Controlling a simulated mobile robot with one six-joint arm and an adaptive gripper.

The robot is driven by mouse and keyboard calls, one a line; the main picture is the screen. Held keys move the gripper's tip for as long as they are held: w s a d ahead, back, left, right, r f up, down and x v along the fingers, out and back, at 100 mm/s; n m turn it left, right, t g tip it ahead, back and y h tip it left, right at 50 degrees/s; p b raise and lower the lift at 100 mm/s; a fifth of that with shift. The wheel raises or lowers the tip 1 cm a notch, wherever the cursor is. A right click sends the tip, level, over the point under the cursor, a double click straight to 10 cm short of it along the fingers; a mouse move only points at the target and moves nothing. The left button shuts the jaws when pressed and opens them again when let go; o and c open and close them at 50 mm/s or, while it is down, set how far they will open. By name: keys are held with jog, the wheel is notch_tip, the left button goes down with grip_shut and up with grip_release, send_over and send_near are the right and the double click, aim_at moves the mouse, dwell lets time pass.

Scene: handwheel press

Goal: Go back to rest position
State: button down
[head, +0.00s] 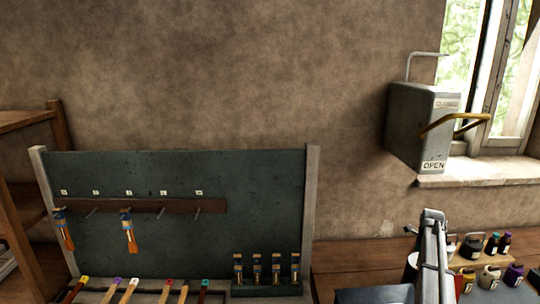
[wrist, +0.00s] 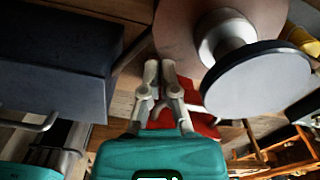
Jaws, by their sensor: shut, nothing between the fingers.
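My gripper (wrist: 160,72) shows in the wrist view, its two pale fingers closed together with nothing between them. Its teal body (wrist: 160,156) fills the bottom of that view. A red thing (wrist: 203,126) lies behind the fingers; what it is, I cannot tell. A grey disc (wrist: 257,80) on a short round stem is to the right of the fingers, apart from them in the picture. In the head view I cannot make out my gripper.
In the head view, a grey lever box (head: 408,125) marked OPEN hangs by the window. A dark brush board (head: 265,190) stands at left, with brushes hung and lying below. Small bottles (head: 490,275) stand at right. A dark box (wrist: 55,65) is left in the wrist view.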

aim_at(357, 291)
jog(key=s+a+n, duration=0.2)
jog(key=a+n, duration=0.3)
jog(key=a, duration=0.4)
jog(key=s+a+f+n+b, duration=0.1)
jog(key=s+a+n, duration=0.1)
jog(key=a+n, duration=0.4)
jog(key=s+a+n, duration=0.2)
jog(key=a+n, duration=0.3)
jog(key=a, duration=0.7)
jog(key=shift+f, duration=0.2)
jog(key=s+a+n, duration=0.6)
jog(key=a+n, duration=0.2)
jog(key=a, duration=0.1)
jog(key=s+a+f+n+b, duration=0.1)
jog(key=s+a+n, duration=0.6)
jog(key=a, duration=0.3)
jog(key=shift+s+a+n, duration=0.15)
jog(key=shift+s+n, duration=0.15)
jog(key=shift+n, duration=0.6)
jog(key=shift+f, duration=0.1)
